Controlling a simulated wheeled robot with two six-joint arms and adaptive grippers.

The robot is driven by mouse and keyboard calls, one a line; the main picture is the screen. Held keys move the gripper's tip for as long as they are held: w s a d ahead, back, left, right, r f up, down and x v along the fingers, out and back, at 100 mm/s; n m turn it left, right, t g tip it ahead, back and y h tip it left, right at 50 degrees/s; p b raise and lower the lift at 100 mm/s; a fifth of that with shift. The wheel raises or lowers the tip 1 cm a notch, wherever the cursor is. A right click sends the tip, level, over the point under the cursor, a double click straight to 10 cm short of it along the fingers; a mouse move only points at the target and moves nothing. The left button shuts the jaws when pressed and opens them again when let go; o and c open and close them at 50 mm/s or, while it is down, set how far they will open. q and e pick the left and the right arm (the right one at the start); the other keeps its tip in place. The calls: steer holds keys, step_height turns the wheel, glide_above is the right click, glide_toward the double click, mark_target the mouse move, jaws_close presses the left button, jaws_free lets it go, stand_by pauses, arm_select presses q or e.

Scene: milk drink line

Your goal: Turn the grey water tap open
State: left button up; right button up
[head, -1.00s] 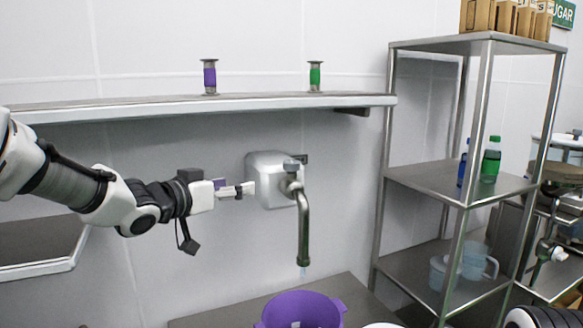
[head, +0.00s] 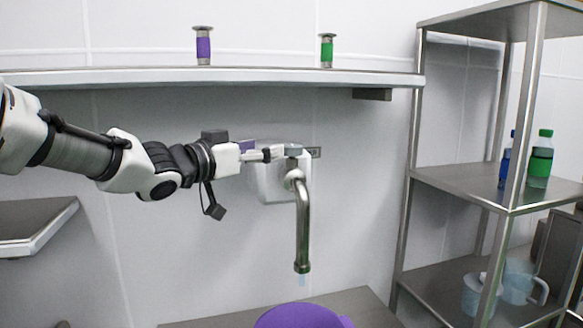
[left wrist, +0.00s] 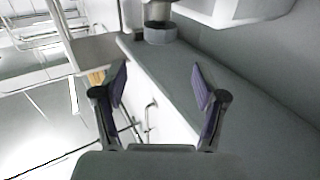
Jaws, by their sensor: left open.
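The grey water tap (head: 302,225) sticks out from a white box (head: 268,185) on the wall, with its spout pointing down. Its grey top handle (head: 293,150) is at the upper end. A short pale blue streak shows under the spout mouth. My left gripper (head: 274,153) comes in from the left with its fingers beside the handle; I cannot tell from the head view whether they touch it. In the left wrist view the left gripper (left wrist: 161,85) is open, with nothing between its fingers. A grey round part, probably the tap handle (left wrist: 160,33), lies beyond the fingertips. My right gripper is not in view.
A purple tub (head: 300,317) stands below the spout on a metal table (head: 365,305). A wall shelf (head: 220,78) above the arm holds a purple-banded and a green-banded piece. A metal rack (head: 465,185) with bottles and jugs stands at right.

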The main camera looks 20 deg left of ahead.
mark_target(285, 150)
arm_select(q)
steer(key=w, duration=0.1)
steer(key=w+d+f, duration=0.1)
steer(key=shift+w+d+f+p, duration=0.1)
steer(key=shift+w+f+p, duration=0.1)
steer(key=shift+w+p, duration=0.1)
steer(key=p+x, duration=0.2)
steer(key=x, duration=0.4)
steer(key=shift+d+r, duration=0.1)
steer(key=shift+r, duration=0.1)
steer(key=shift+w+d+f, duration=0.1)
steer(key=shift+w+f, duration=0.1)
steer(key=shift+w, duration=0.15)
steer(key=shift+s+r, duration=0.1)
steer(key=shift+s, duration=0.1)
steer(key=c, duration=1.2)
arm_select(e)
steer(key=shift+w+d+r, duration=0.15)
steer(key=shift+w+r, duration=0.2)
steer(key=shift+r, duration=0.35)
